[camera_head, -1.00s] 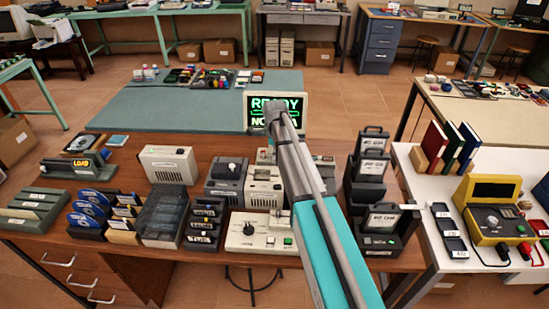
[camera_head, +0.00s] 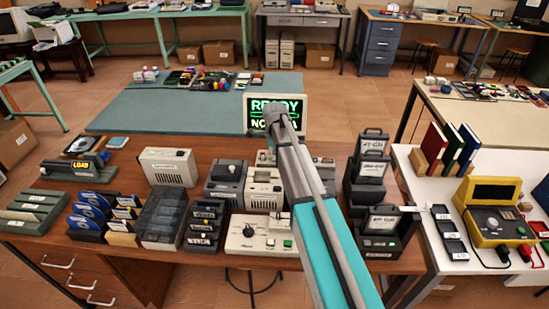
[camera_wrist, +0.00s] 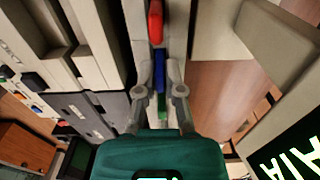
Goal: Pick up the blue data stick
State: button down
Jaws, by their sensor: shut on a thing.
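The blue data stick (camera_wrist: 159,66) shows in the wrist view, in a narrow pale slot row between a red stick (camera_wrist: 155,22) and a green piece (camera_wrist: 163,97). My gripper (camera_wrist: 161,78) has one grey finger on each side of the blue stick and is shut on it. Whether the stick is clear of the row cannot be told.
A monitor (camera_head: 275,113) reading READY stands behind my arm and shows at the wrist view's right. Beige boxes (camera_head: 264,186) and black racks (camera_head: 380,225) stand close by. Disc holders (camera_head: 87,218) are at the left. A control box (camera_head: 258,235) stands in front.

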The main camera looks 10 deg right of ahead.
jog(key=shift+r, duration=0.1)
notch_tip(320, 180, up, 3)
jog(key=p, duration=0.3)
jog(key=s+r+p, duration=0.9)
jog(key=s+p, duration=0.1)
jog(key=s, duration=0.4)
jog(key=shift+r, duration=0.4)
jog(key=shift+f, duration=0.15)
